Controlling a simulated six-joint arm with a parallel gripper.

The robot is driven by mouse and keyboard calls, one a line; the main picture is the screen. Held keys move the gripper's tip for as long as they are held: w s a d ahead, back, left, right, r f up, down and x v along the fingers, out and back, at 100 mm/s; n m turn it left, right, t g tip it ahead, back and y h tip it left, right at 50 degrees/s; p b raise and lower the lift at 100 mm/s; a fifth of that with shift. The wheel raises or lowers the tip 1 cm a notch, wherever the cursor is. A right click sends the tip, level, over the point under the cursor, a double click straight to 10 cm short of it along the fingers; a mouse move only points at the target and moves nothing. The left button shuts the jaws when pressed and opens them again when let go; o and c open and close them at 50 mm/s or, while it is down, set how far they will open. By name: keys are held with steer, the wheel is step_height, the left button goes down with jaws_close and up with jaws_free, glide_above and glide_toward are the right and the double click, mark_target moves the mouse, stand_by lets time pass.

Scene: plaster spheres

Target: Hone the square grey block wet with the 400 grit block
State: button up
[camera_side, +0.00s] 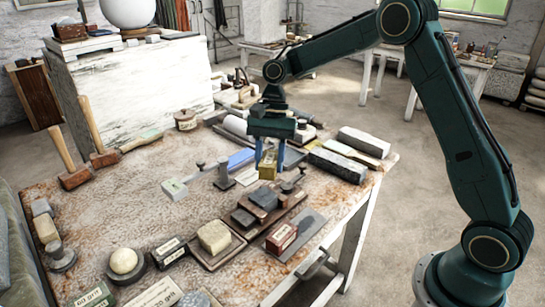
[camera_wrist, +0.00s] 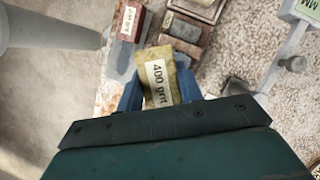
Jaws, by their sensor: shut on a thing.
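My gripper (camera_side: 269,155) is shut on the olive-yellow 400 grit block (camera_wrist: 157,64), which hangs between its two blue fingers. The block's pale label with "400 grit" faces the camera in the wrist view. In the side view the held block (camera_side: 267,167) is above the rusty bench, near its right part; its exact height is hard to tell. Several grey blocks are on the bench, including a dark grey one (camera_side: 264,197) on a wooden board and a pale grey one (camera_side: 364,142) at the back right. I cannot tell which is the square grey block.
The bench (camera_side: 130,205) is clear at its middle left. A red box (camera_side: 281,238), a cream block (camera_side: 214,236) and a metal post (camera_side: 224,175) stand near my gripper.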

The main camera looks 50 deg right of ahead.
steer(key=shift+f+m, duration=0.15)
steer(key=shift+m, duration=0.25)
glide_above(269, 196)
steer(key=shift+d+f, duration=0.1)
steer(key=shift+f, duration=2.4)
steer(key=shift+f, duration=0.65)
steer(key=shift+f, duration=0.6)
steer(key=shift+w+d, duration=0.1)
steer(key=shift+d, duration=0.05)
steer(key=shift+w+d, duration=0.2)
steer(key=shift+d, duration=0.15)
steer(key=shift+d, duration=0.1)
